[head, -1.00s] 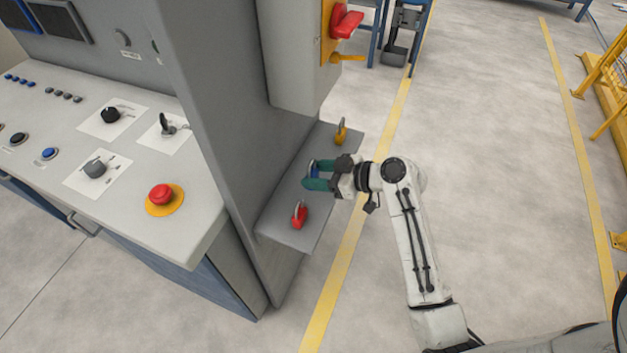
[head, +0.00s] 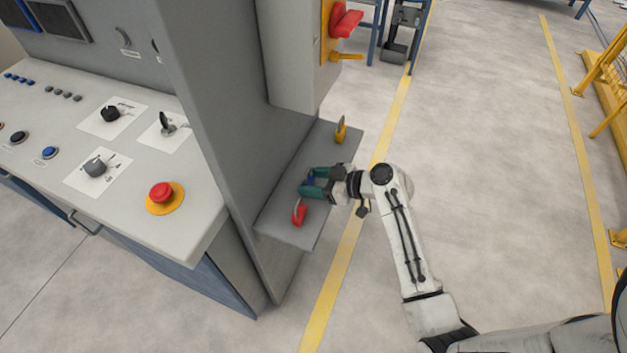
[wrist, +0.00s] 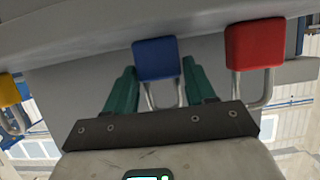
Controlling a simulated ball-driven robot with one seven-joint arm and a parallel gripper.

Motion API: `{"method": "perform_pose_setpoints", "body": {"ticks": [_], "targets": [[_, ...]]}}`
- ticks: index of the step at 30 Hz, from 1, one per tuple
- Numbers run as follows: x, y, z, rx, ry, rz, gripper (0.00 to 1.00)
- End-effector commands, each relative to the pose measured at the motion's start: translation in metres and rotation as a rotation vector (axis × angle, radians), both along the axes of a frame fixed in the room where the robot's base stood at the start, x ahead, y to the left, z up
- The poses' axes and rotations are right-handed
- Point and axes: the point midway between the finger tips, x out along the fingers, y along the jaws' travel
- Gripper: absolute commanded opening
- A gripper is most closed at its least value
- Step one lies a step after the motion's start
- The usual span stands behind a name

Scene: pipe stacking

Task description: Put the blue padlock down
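The blue padlock (wrist: 156,58) is between the green fingers of my gripper (wrist: 159,72) in the wrist view, its shackle toward my palm. The fingers sit close against both sides of its body. In the head view my gripper (head: 311,181) is over the grey shelf (head: 283,228), and only a little of the blue padlock (head: 310,182) shows between the fingers. Its base is at or very near the shelf surface; I cannot tell if it touches.
A red padlock (head: 299,214) stands on the shelf close beside my gripper; it also shows in the wrist view (wrist: 255,46). A yellow padlock (head: 341,131) stands at the far end. A grey cabinet wall (head: 215,120) rises behind the shelf.

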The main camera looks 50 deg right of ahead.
Motion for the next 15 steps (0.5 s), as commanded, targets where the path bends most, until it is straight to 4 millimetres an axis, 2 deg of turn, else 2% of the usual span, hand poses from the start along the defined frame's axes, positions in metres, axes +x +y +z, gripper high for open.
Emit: {"method": "perform_pose_setpoints", "body": {"ticks": [1, 6, 15], "targets": [[0.0000, 0.0000, 0.0005, 0.000, 0.000, 0.000, 0.60], [0.0000, 0.0000, 0.0007, 0.000, 0.000, 0.000, 0.74], [0.0000, -0.0001, 0.0044, 0.000, 0.000, 0.000, 0.74]]}}
